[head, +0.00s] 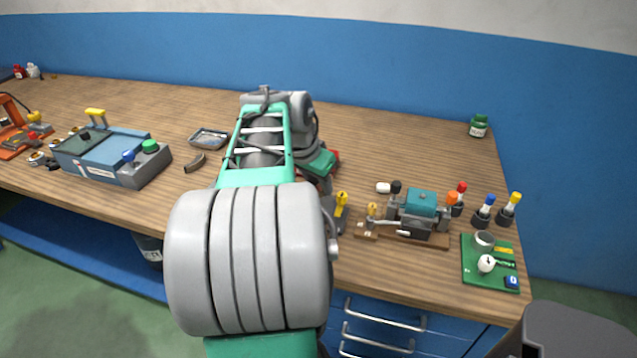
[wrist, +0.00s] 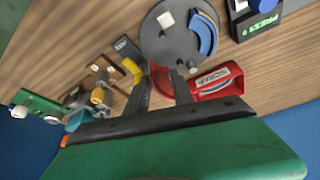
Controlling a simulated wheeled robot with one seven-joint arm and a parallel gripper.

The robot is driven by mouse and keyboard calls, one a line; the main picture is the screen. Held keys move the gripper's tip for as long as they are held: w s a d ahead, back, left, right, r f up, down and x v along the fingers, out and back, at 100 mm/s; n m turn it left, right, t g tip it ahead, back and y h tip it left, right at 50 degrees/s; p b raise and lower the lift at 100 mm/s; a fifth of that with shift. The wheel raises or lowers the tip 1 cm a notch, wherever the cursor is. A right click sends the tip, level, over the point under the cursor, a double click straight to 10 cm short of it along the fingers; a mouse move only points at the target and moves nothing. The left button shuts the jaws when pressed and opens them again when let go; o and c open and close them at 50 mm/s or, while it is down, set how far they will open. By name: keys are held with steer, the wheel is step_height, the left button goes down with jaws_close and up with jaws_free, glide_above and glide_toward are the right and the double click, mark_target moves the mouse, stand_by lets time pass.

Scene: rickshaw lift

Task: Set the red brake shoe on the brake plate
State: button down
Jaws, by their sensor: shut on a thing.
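In the wrist view my gripper (wrist: 162,88) is shut on the red brake shoe (wrist: 160,78), whose curved edge shows between the two dark fingers. The grey round brake plate (wrist: 170,44) lies just beyond the fingertips, with a blue curved shoe (wrist: 204,35) on its right side. The red shoe appears near the plate's lower edge; I cannot tell whether it touches the plate. In the head view my arm hides the plate, the shoe and the fingers.
A red labelled holder (wrist: 222,80) is right of the fingers, and a yellow-handled block (wrist: 131,67) is left. In the head view a wooden-based fixture (head: 420,205) and a green board (head: 480,273) stand right, and a blue-grey machine (head: 100,160) left.

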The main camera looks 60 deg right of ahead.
steer(key=shift+f+b, duration=2.05)
steer(key=shift+f, duration=0.9)
steer(key=shift+a, duration=0.15)
steer(key=shift+f+b, duration=0.4)
steer(key=c, duration=0.6)
jaws_free()
steer(key=shift+c, duration=0.2)
